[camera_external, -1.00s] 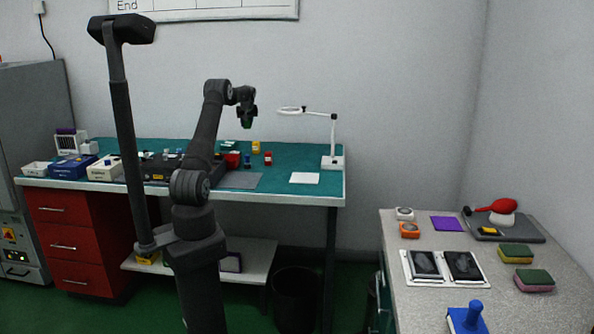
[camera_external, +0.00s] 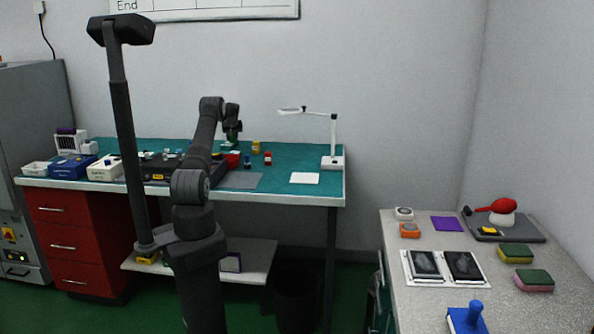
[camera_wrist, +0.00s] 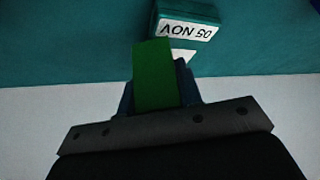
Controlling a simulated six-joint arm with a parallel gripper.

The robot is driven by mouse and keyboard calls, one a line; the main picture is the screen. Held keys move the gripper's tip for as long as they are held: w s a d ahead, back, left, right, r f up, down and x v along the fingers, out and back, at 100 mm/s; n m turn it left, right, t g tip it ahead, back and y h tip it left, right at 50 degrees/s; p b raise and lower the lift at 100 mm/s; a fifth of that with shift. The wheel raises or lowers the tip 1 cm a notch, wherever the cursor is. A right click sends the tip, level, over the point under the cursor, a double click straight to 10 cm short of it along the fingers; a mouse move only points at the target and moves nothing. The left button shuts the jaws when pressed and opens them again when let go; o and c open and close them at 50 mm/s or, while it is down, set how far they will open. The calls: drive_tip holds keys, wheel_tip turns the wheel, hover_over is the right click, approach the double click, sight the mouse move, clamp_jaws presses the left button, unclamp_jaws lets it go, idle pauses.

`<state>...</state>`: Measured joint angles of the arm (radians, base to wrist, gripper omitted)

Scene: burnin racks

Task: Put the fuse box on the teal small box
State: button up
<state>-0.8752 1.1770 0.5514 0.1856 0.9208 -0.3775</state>
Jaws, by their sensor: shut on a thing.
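My gripper (camera_external: 233,136) is low over the back of the teal workbench, left of the lamp. In the wrist view it is shut on a green block (camera_wrist: 155,75), which I take for the fuse box. The teal small box (camera_wrist: 187,12), with a white label reading 05 NOV, lies just beyond the block's tip at the top of the wrist view. The block overlaps the box's left edge in that view; I cannot tell whether they touch. In the external view the box is hard to make out behind my gripper.
A red bin (camera_external: 232,160) and a yellow block (camera_external: 256,146) stand close to my gripper. A red item (camera_external: 268,158) is to the right. A white lamp (camera_external: 333,150) stands at the bench's right end. The bench between them is clear.

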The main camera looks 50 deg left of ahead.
drive_tip(key=shift+f, duration=0.5)
drive_tip(key=shift+f, duration=0.15)
drive_tip(key=o, duration=1)
drive_tip(key=shift+o, duration=0.2)
drive_tip(key=shift+d+r, duration=0.2)
drive_tip(key=shift+r, duration=0.35)
drive_tip(key=v, duration=1.1)
